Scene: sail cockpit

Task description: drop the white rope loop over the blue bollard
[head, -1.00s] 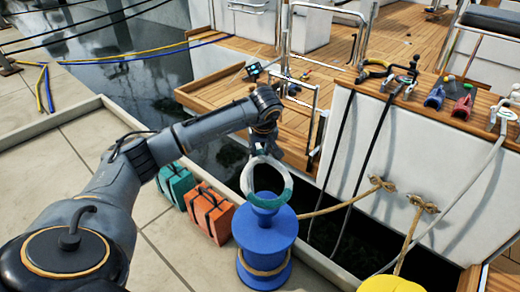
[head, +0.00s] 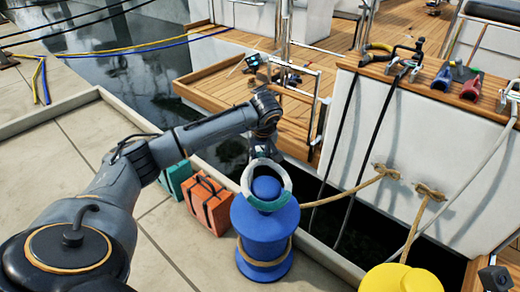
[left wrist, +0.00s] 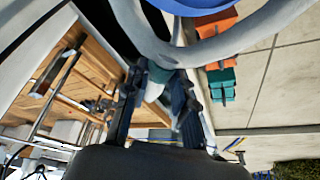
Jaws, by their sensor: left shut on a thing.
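The white rope loop (head: 245,178) has a teal section and hangs from my left gripper (head: 264,150), which is shut on its upper part. The blue bollard (head: 262,228) stands upright at the quay edge with a tan rope round its waist. In the head view the bollard's knob shows through the loop, and the teal lower part crosses in front of the bollard. I cannot tell whether the loop is around the knob or only in front of it. In the left wrist view the loop (left wrist: 150,42) curves close beyond my fingers, with a sliver of blue bollard (left wrist: 205,6) behind.
An orange case (head: 209,206) and a teal case (head: 174,180) stand left of the bollard. A yellow bollard (head: 400,279) is at the front right. Dark water separates the quay from the white boat hull (head: 400,135). Tan mooring ropes (head: 345,192) run to the hull.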

